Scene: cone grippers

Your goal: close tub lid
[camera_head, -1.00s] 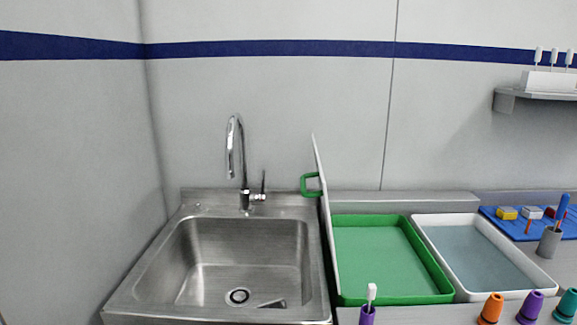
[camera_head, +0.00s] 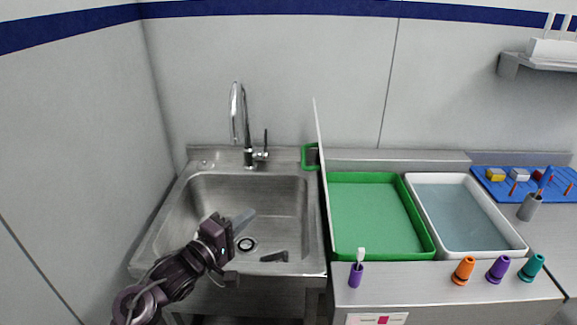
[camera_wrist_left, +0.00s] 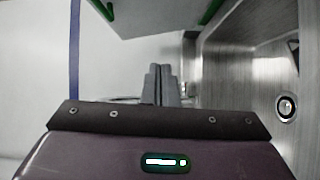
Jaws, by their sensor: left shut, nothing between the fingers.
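The green tub (camera_head: 378,215) stands on the counter right of the sink, open and empty. Its lid (camera_head: 321,185) stands upright along the tub's left side, seen nearly edge-on, with a green handle (camera_head: 310,156) facing the sink. My left gripper (camera_head: 246,217) is over the sink basin, left of the lid and apart from it. Its fingers are together and empty. In the left wrist view the shut fingers (camera_wrist_left: 161,84) point forward, and the lid's pale panel (camera_wrist_left: 155,14) shows at the top. My right gripper is out of view.
The steel sink (camera_head: 185,205) with its tall faucet (camera_head: 240,125) lies left of the lid. A white tub (camera_head: 513,239) is right of the green one. A purple holder (camera_head: 356,275) and orange, purple and teal cones line the front edge.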

